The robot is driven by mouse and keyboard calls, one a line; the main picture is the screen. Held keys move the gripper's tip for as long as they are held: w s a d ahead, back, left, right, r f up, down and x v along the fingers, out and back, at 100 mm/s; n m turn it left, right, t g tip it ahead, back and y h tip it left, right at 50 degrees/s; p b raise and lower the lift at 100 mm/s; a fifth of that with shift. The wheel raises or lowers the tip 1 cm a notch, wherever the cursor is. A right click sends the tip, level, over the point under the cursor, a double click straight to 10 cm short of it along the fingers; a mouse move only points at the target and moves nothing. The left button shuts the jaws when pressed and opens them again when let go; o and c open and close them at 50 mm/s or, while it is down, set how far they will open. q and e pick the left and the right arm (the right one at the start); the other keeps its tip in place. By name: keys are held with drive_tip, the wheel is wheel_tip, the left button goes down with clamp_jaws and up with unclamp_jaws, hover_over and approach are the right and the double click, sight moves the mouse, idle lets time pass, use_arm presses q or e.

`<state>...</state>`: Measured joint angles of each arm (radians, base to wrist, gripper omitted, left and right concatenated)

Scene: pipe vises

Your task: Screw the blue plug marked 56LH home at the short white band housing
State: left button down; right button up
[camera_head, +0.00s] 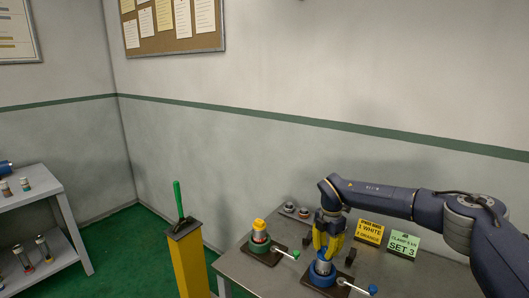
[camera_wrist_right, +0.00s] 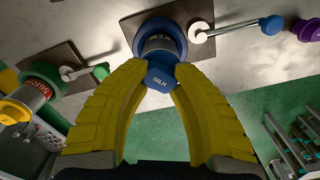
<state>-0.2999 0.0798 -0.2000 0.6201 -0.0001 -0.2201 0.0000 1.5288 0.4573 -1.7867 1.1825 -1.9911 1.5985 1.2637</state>
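The blue plug (camera_wrist_right: 160,79), marked 56LH, is at the mouth of a pale housing (camera_wrist_right: 158,44) in the right wrist view. The housing stands in the blue-collared vise (camera_wrist_right: 178,32), which shows in the head view (camera_head: 319,280) on the table. Its band is mostly hidden by the plug and collar. My right gripper (camera_wrist_right: 161,72) comes from above, its yellow fingers closed against both sides of the plug. It also shows in the head view (camera_head: 323,255), where the fingers hide the plug. How deep the plug sits cannot be told. My left gripper is not in view.
A green-collared vise (camera_head: 262,247) holding a yellow-capped housing (camera_head: 259,226) stands to the left. The blue vise's lever ends in a blue knob (camera_head: 373,289). Signs (camera_head: 402,246) and small round parts (camera_head: 297,210) stand behind. A yellow pedestal (camera_head: 188,262) with a green lever stands left of the table.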

clamp_jaws()
drive_tip(key=n, duration=0.5)
drive_tip(key=shift+n, duration=0.3)
drive_tip(key=n, duration=0.8)
drive_tip(key=shift+n, duration=0.4)
